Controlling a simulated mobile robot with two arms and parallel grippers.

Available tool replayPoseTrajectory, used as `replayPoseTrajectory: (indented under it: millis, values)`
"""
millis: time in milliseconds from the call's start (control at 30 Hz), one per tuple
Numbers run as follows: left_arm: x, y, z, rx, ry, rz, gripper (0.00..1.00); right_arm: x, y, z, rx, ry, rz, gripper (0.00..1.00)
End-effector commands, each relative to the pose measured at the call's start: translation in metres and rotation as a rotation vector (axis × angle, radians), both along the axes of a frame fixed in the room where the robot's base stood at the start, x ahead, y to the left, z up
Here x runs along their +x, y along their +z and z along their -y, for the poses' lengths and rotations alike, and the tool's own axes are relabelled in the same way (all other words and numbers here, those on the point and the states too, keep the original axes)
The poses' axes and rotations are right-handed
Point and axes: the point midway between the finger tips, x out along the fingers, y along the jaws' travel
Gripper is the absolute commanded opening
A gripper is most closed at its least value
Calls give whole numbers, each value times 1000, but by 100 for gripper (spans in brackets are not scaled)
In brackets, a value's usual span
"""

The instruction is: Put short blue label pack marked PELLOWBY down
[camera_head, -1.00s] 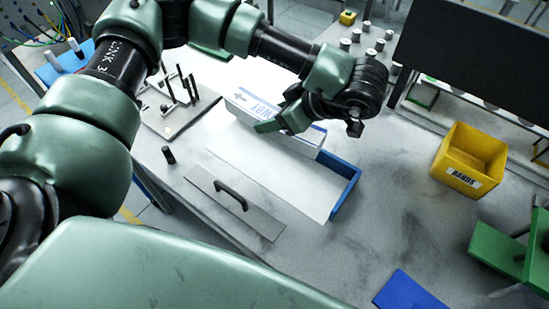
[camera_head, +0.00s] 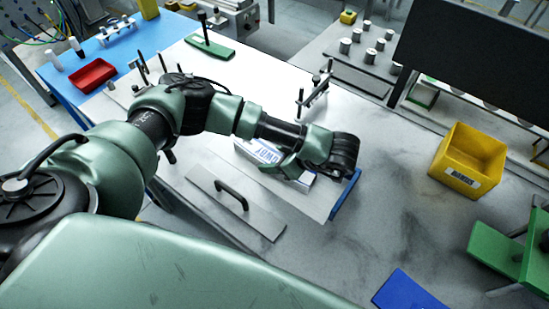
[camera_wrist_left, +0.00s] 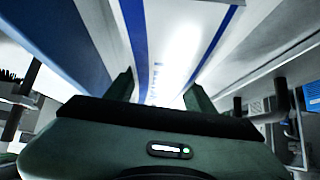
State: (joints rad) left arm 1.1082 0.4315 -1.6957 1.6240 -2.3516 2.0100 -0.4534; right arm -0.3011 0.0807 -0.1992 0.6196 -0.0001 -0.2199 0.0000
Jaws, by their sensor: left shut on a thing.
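My left gripper (camera_head: 288,170) is shut on a white label pack (camera_head: 258,152) with blue stripes and blue lettering. The lettering is too small and covered to read in full. The pack is low over the pale magazine bed (camera_head: 314,204), near its blue end wall (camera_head: 346,193); I cannot tell whether it touches the bed. In the left wrist view the pack (camera_wrist_left: 180,45) lies between my two fingers (camera_wrist_left: 160,92), with its blue stripes running away from me. My gripper hides the pack's middle. My right gripper is not in view.
A grey plate with a black handle (camera_head: 232,197) lies in front of the bed. A yellow bin (camera_head: 468,160) and a green fixture (camera_head: 505,255) stand to the right. A blue sheet (camera_head: 408,292) lies at the front. The bench between bed and bin is clear.

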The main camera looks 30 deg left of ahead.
Motion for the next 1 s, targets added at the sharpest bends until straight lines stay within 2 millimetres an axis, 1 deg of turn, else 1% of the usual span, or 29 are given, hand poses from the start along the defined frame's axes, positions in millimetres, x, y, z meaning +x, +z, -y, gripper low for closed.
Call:
replayPoseTrajectory:
  millis: [233, 333, 367, 400, 433, 700, 800, 867, 1000]
  values:
    - [1, 0, 0, 1, 1, 2, 0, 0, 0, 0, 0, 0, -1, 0]
    - [1, -3, 0, 1, 1, 2, 0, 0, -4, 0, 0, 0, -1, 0]
    - [1, -2, 0, 0, 0, 1, 62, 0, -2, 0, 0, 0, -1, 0]
    - [1, -2, 0, 0, 0, 1, 73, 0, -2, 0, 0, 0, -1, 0]
    - [0, -2, 0, 0, 0, 1, 75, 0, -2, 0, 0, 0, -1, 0]
    - [0, -1, 0, 0, 1, 1, 75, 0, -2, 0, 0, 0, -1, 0]
    - [0, 2, 0, 0, 1, 1, 75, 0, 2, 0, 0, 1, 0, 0]
    - [1, 6, 5, -1, -4, 2, 75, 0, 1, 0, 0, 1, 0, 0]
    - [0, 23, 21, 0, -6, 6, 75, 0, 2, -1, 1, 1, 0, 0]
